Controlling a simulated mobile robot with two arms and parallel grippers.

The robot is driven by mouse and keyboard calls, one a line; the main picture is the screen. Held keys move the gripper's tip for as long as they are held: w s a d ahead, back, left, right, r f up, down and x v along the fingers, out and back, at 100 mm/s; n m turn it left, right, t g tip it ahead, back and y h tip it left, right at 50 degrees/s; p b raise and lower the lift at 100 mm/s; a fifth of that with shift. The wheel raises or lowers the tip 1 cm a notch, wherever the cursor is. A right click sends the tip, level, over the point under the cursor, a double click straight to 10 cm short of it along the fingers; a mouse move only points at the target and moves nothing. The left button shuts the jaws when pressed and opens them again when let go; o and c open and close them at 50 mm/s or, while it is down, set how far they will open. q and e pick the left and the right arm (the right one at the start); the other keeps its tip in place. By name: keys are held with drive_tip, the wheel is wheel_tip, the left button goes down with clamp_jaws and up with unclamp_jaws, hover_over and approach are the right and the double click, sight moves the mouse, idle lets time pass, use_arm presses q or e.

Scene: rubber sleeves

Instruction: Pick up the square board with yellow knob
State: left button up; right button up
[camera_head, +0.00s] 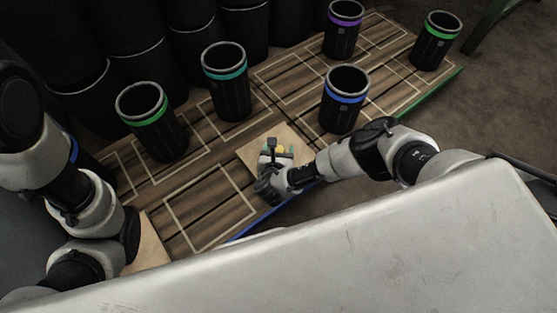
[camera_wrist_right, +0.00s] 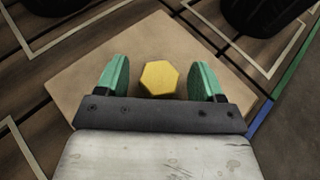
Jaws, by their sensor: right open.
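The square board (camera_head: 258,149) is light wood and lies on the wooden pallet surface. A yellow knob (camera_wrist_right: 160,78) stands at its middle, and in the head view the knob (camera_head: 281,149) is partly covered by my right gripper (camera_head: 279,150). In the right wrist view, the board (camera_wrist_right: 93,65) fills the area below my right gripper (camera_wrist_right: 160,80). Its two green fingers are open, one on each side of the knob, with visible gaps. My left arm is folded at the left in the head view; its fingers do not show.
Black sleeves with coloured bands stand on the pallet (camera_head: 197,200): green (camera_head: 152,122), teal (camera_head: 227,83), blue (camera_head: 343,100), purple (camera_head: 342,31) and another green (camera_head: 435,42). More black cylinders crowd the back left. Another light board (camera_head: 149,244) lies beside my left arm. Outlined rectangles at front left are empty.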

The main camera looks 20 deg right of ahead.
drive_tip(key=shift+b+x, duration=0.45)
drive_tip(key=shift+x, duration=0.6)
drive_tip(key=c, duration=1.2)
drive_tip(key=shift+r, duration=0.15)
